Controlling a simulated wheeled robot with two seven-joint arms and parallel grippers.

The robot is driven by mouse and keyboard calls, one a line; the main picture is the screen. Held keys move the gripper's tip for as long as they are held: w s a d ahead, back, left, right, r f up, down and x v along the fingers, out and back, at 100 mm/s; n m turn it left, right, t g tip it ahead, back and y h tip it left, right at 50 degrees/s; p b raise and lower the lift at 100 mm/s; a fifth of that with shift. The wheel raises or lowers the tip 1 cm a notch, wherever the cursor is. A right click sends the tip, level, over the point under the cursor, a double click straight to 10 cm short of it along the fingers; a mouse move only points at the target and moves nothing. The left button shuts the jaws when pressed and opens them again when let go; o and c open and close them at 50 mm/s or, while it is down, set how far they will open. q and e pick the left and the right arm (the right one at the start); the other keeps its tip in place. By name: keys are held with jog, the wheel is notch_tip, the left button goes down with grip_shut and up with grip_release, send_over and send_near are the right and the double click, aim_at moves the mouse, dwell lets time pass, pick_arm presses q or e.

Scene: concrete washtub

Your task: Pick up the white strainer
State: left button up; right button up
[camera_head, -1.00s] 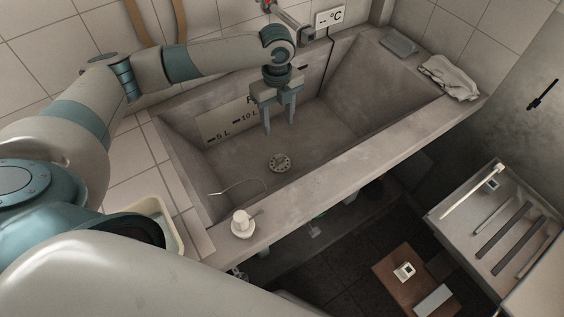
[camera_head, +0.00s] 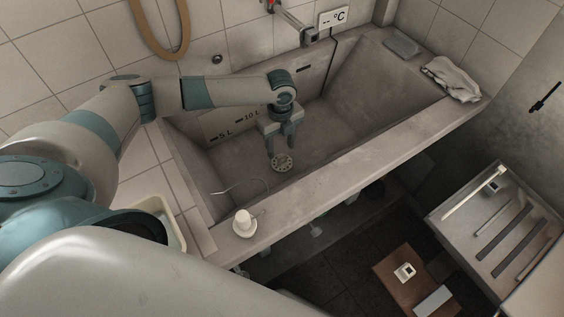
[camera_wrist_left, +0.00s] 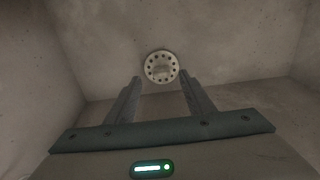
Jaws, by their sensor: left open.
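The white strainer (camera_head: 281,162) is a small round disc with a ring of dark holes. It lies on the floor of the concrete washtub (camera_head: 340,190). My left gripper (camera_head: 281,152) is open and empty inside the tub, with its fingers pointing down just over the strainer in the head view. In the left wrist view the strainer (camera_wrist_left: 161,67) sits beyond the two fingertips (camera_wrist_left: 160,82), centred between them and apart from them. My right gripper is not in view.
A white stopper-like piece (camera_head: 244,223) stands on the tub's front rim, with a thin chain (camera_head: 240,186) running into the tub. A grey cloth (camera_head: 452,78) lies on the right rim. A tap (camera_head: 300,28) is above the back wall.

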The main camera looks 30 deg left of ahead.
aim_at(282, 156)
pick_arm(q)
jog(key=shift+f, duration=0.2)
jog(key=shift+d+f+p, duration=0.15)
jog(key=shift+f+p, duration=0.05)
jog(key=shift+f, duration=1.1)
jog(key=shift+d+f+p, duration=0.1)
jog(key=shift+f+p, duration=0.05)
jog(key=shift+f, duration=1.15)
jog(key=c, duration=1.1)
